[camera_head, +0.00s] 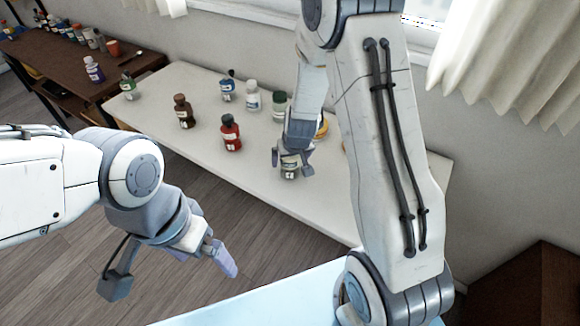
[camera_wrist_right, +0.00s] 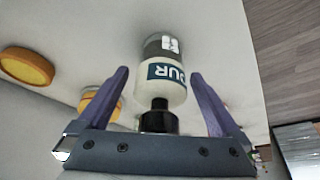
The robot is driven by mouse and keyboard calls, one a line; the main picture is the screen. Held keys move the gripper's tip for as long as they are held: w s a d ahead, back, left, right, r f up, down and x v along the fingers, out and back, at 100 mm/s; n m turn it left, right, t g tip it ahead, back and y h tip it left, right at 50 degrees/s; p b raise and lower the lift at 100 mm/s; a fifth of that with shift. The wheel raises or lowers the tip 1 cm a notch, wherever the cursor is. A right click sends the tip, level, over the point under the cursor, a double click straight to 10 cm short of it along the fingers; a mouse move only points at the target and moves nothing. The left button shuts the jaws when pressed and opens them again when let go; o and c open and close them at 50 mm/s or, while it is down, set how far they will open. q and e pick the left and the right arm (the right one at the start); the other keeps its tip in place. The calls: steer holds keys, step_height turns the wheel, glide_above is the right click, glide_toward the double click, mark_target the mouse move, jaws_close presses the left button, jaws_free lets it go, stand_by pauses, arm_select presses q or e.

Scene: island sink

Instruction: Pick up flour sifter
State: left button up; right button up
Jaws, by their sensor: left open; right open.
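The flour sifter (camera_wrist_right: 163,82) is a white bottle-like container with a grey end, a black knob and a blue label reading "OUR". In the right wrist view it lies between the purple fingers of my right gripper (camera_wrist_right: 160,95), with a visible gap on both sides. In the head view, the sifter (camera_head: 289,172) stands on the white table, partly hidden by my right gripper (camera_head: 293,158) at its top. My right gripper is open around it. My left gripper (camera_head: 222,257) is open and empty, in front of the table, away from the sifter.
The white table (camera_head: 165,85) holds a red bottle (camera_head: 231,133), a brown bottle (camera_head: 184,111), a white bottle (camera_head: 253,96) and other bottles. Yellow-lidded jars (camera_wrist_right: 27,66) stand near the sifter. A brown desk (camera_head: 60,55) with more bottles is at left.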

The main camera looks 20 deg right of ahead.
steer(key=shift+x, duration=0.95)
steer(key=shift+c, duration=0.3)
steer(key=c, duration=1.4)
steer(key=shift+r, duration=0.1)
